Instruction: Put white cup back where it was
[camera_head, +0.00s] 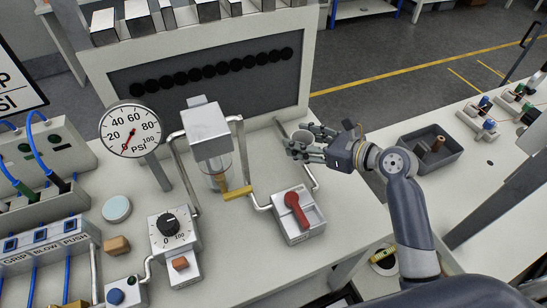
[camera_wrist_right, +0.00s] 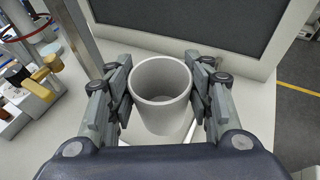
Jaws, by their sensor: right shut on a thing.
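The white cup (camera_wrist_right: 160,95) is between the two fingers of my right gripper (camera_wrist_right: 160,98) in the right wrist view. It is upright, with its open mouth towards the camera, and looks empty. The fingers press on its left and right sides. In the head view my right gripper (camera_head: 308,148) reaches in from the right over the white table, and the cup (camera_head: 303,137) shows only partly behind its fingers. I cannot tell whether the cup touches the table. My left gripper is not in view.
A pressure gauge (camera_head: 131,130), a grey-topped machine (camera_head: 205,130) and a red lever switch box (camera_head: 298,212) stand to the left of and below the gripper. A dark panel (camera_head: 215,80) rises behind. A dark grey bin (camera_head: 425,160) sits right. Free table lies right of the lever box.

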